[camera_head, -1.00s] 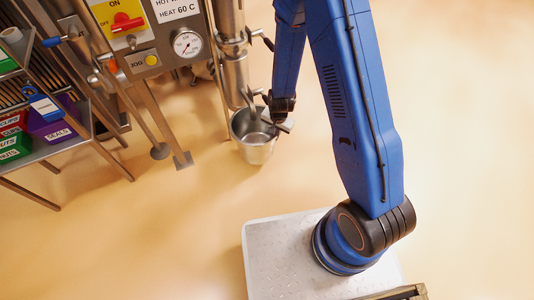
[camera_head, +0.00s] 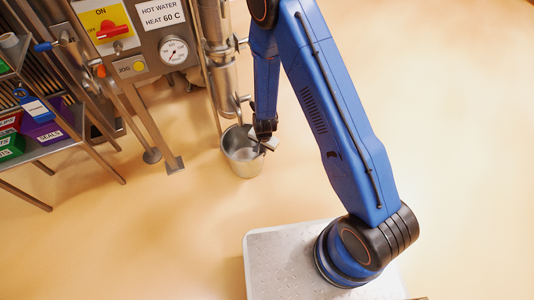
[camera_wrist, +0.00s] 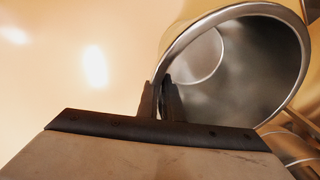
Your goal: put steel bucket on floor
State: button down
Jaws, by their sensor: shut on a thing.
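The steel bucket (camera_head: 242,158) is an open, shiny metal pail below the vertical steel pipe in the head view. My gripper (camera_head: 262,138) is at the right side of its rim. In the wrist view my gripper (camera_wrist: 162,100) is shut on the rim of the bucket (camera_wrist: 240,75), one finger on each side of the wall. The bucket's inside looks empty. The tan floor (camera_head: 170,240) is beneath it; I cannot tell whether the bucket's base touches the floor.
A steel machine with a control panel (camera_head: 130,40) and a vertical pipe (camera_head: 220,60) stands behind the bucket. A shelf rack (camera_head: 62,146) with coloured bins is at the left. Open floor lies in front and to the right.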

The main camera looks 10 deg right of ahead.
jog(key=shift+f, duration=0.6)
jog(key=c, duration=1.9)
grip_release()
